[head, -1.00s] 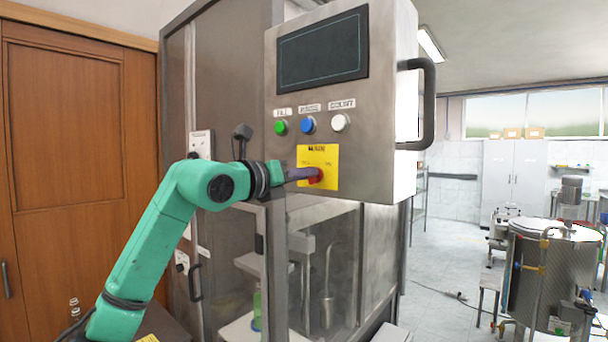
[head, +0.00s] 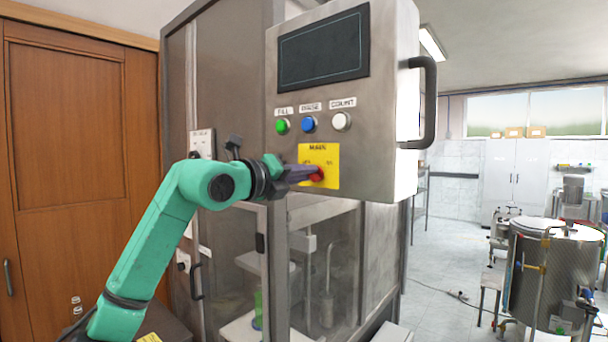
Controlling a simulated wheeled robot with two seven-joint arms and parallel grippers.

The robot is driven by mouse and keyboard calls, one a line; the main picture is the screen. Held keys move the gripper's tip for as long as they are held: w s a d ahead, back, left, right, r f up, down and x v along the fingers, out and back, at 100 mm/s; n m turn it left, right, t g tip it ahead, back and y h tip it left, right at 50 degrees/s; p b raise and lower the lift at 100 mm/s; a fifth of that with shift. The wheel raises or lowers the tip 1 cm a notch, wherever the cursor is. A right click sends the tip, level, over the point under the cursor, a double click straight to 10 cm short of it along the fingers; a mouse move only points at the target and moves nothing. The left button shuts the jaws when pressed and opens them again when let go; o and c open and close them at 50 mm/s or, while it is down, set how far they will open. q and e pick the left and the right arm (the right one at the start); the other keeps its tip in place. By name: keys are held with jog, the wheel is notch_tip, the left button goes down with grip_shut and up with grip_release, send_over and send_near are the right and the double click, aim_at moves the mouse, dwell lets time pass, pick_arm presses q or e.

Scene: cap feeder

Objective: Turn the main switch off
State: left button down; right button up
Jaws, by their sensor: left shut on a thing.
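The main switch (head: 317,174) is a red knob on a yellow plate (head: 322,153) labelled MAIN, low on the grey control box. My left gripper (head: 311,175) reaches it from the left, with its dark fingers shut on the red knob. The fingers hide part of the knob and the plate's left side, so I cannot tell exactly how the knob is turned. My right gripper is not in view.
Above the plate are a green button (head: 282,126), a blue button (head: 308,124) and a white button (head: 341,121), with a dark screen (head: 322,47) higher up. A handle (head: 429,103) sticks out at the box's right side. Glass doors are below.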

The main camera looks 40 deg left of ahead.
pick_arm(q)
jog(key=c, duration=0.9)
grip_release()
jog(key=shift+o, duration=0.2)
jog(key=s+b, duration=0.7)
jog(key=s, duration=0.7)
jog(key=shift+s+d, duration=0.15)
jog(key=shift+s, duration=0.1)
